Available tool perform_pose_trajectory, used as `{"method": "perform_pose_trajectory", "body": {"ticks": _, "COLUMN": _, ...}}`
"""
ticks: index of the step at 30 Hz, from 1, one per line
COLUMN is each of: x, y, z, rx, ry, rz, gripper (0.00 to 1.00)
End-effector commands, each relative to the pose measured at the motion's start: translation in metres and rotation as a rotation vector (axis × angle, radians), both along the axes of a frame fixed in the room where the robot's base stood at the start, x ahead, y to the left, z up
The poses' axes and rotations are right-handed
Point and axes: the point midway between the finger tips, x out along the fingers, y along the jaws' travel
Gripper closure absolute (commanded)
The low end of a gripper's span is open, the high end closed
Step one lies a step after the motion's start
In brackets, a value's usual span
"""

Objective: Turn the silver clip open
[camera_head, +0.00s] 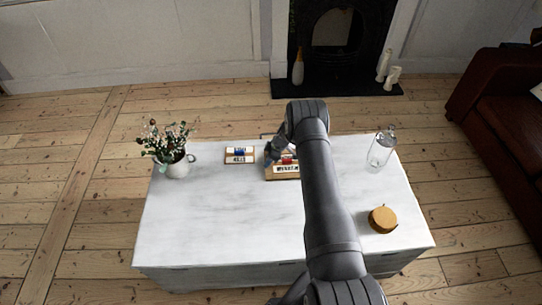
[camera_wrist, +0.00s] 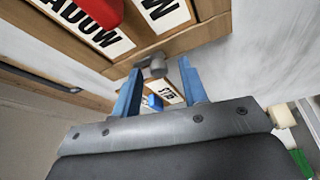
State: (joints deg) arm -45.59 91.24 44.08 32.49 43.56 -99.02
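A small grey, silver-looking clip (camera_wrist: 153,66) sits at the edge of a wooden frame (camera_wrist: 168,46) with printed labels in the wrist view. My gripper (camera_wrist: 160,69) has two blue fingers spread apart, one on each side of the clip, with gaps showing; I cannot tell whether either finger touches it. In the head view my gripper (camera_head: 276,150) is at the labelled wooden frame (camera_head: 284,178) near the table's back edge. The clip cannot be made out there, as my arm covers part of the frame.
A second labelled frame (camera_head: 239,161) lies to the left on the white marble table (camera_head: 220,220). A plant jug (camera_head: 176,166) stands at left, a glass jar (camera_head: 379,154) at back right, an orange-brown round object (camera_head: 382,219) at front right. The table's front left is clear.

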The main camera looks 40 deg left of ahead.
Motion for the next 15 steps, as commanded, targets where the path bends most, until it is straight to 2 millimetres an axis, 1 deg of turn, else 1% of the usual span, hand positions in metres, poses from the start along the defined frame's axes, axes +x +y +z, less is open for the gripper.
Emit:
{"method": "perform_pose_trajectory", "body": {"ticks": 5, "x": 0.004, "y": -0.004, "z": 0.014, "rx": 0.002, "ry": -0.001, "rz": -0.001, "gripper": 0.61}}
{"method": "perform_pose_trajectory", "body": {"ticks": 8, "x": 0.007, "y": -0.01, "z": 0.03, "rx": 0.002, "ry": -0.001, "rz": -0.002, "gripper": 0.61}}
{"method": "perform_pose_trajectory", "body": {"ticks": 15, "x": 0.017, "y": -0.026, "z": 0.076, "rx": 0.003, "ry": -0.002, "rz": -0.002, "gripper": 0.61}}
